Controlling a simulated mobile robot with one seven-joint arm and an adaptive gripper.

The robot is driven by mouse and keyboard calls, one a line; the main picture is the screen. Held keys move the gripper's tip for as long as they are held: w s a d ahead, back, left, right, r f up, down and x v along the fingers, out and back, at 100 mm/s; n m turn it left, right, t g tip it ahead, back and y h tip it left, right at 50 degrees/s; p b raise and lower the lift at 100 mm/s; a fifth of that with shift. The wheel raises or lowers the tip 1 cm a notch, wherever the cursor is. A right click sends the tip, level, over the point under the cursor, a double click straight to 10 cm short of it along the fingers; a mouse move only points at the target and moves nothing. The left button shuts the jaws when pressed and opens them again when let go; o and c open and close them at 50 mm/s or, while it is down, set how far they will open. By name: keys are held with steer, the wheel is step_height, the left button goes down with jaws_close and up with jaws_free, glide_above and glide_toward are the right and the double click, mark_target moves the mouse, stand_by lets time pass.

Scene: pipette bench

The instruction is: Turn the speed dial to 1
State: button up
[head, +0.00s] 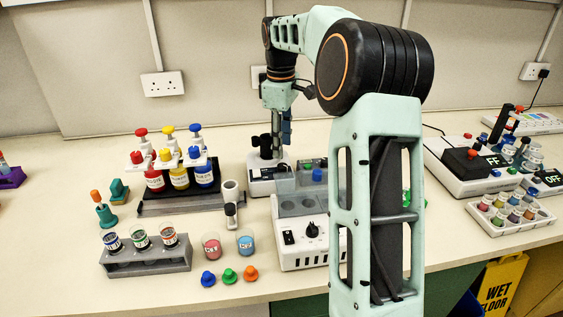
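A white bench unit with a grey-topped clear cover (285,262) stands in front of my arm. A black knob (312,230) sits on its front, right of a small black switch; I cannot read any numbers or pointer position. I cannot tell for certain that this knob is the speed dial. My gripper (277,148) points down behind this unit, above a small white base (262,186), and is apart from the knob. The gripper's fingers are small and dark here, and I cannot tell whether they are open or hold anything. My arm hides the unit's right part.
Left are a bottle rack (160,207) with coloured-top bottles, a grey vial rack (150,262), two beakers (212,246) and coloured stoppers (230,276). Right are a white device with displays (455,180) and a pot tray (512,228).

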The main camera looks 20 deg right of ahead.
mark_target(282, 165)
step_height(282, 165, down, 7)
steer(key=shift+w+d+r+b, duration=0.1)
steer(key=shift+w+r+b, duration=0.1)
steer(key=shift+b, duration=0.1)
jaws_close()
